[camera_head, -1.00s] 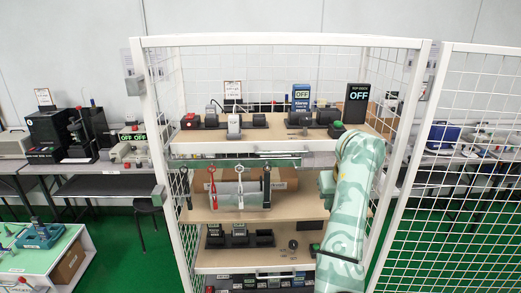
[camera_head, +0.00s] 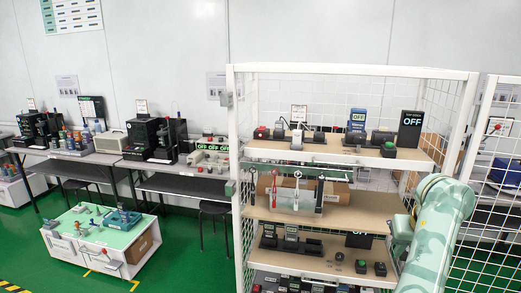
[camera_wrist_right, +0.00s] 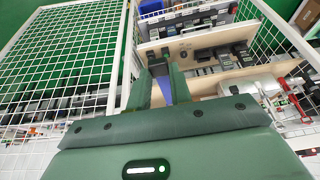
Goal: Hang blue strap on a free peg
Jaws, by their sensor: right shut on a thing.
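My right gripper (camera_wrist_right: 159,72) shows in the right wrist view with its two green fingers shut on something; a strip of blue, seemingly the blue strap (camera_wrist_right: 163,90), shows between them. Most of the strap is hidden. In the head view only my right arm shows, at the lower right, not its fingertips. A red strap (camera_head: 274,188), a white strap (camera_head: 297,188) and a black strap (camera_head: 319,196) hang in a row at the front of the shelf rack. The pegs are too small to make out, so I cannot tell which are free.
The white-framed rack (camera_head: 236,150) has mesh sides and wooden shelves (camera_head: 365,213) holding testers. A clear box (camera_head: 305,200) stands behind the straps. A low white cart (camera_head: 95,235) stands on the left, with benches behind it. Green floor is open between the cart and the rack.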

